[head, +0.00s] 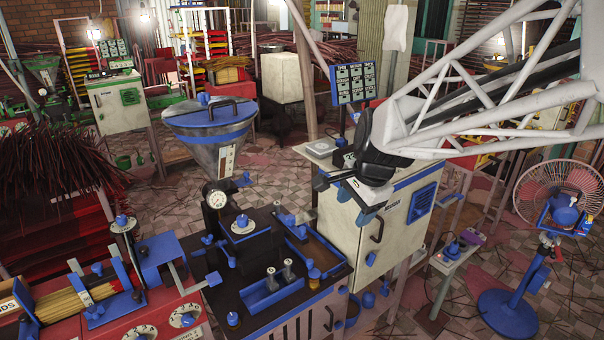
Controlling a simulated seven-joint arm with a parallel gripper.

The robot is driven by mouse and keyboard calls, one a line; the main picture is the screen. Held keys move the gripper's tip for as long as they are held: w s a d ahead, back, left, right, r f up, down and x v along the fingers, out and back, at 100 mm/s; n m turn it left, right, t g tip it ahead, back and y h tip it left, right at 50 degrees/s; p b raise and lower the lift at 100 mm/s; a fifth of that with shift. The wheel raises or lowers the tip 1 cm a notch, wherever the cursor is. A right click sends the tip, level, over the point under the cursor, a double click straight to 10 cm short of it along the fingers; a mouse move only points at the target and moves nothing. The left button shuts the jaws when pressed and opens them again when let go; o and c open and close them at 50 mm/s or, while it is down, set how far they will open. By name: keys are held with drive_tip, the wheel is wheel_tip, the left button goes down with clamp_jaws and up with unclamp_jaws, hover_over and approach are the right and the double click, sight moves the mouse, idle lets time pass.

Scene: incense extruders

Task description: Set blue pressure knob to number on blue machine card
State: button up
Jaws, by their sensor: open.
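The blue machine (270,262) stands in the middle, with a dark top, blue trim and a steel hopper (210,128). A blue knob on a white dial (242,222) sits on its top, beside a round white gauge (216,198). I cannot tell whether this is the pressure knob; its setting is too small to read. A blue-framed card board (354,83) with several small panels stands behind the white cabinet; its numbers are not legible. My gripper (346,197) is open and empty, right of the dial and apart from it, in front of the cabinet's upper part.
The white cabinet (365,220) stands just right of the machine's top. White dials with blue knobs (186,316) are on the red machine at lower left. A blue-based fan (555,200) and a small side table (460,255) stand at right. Tiled floor is open behind.

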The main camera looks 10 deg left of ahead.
drive_tip(key=w+a+f+m+y, duration=0.1)
drive_tip(key=w+a+f+m, duration=0.15)
drive_tip(key=w+a, duration=0.35)
drive_tip(key=w+a+f+m, duration=0.2)
drive_tip(key=w+a+m, duration=0.15)
drive_tip(key=a, duration=0.45)
drive_tip(key=m+g, duration=0.1)
drive_tip(key=m, duration=0.4)
approach(243, 218)
drive_tip(key=shift+w+a+f+y, duration=0.1)
drive_tip(key=shift+f+y, duration=0.1)
drive_tip(key=shift+f, duration=0.35)
drive_tip(key=shift+w+a+f+y, duration=0.1)
drive_tip(key=shift+f+y, duration=0.1)
drive_tip(key=shift+f, duration=0.35)
drive_tip(key=shift+f, duration=0.1)
drive_tip(key=shift+x, duration=3.75)
drive_tip(key=c, duration=0.9)
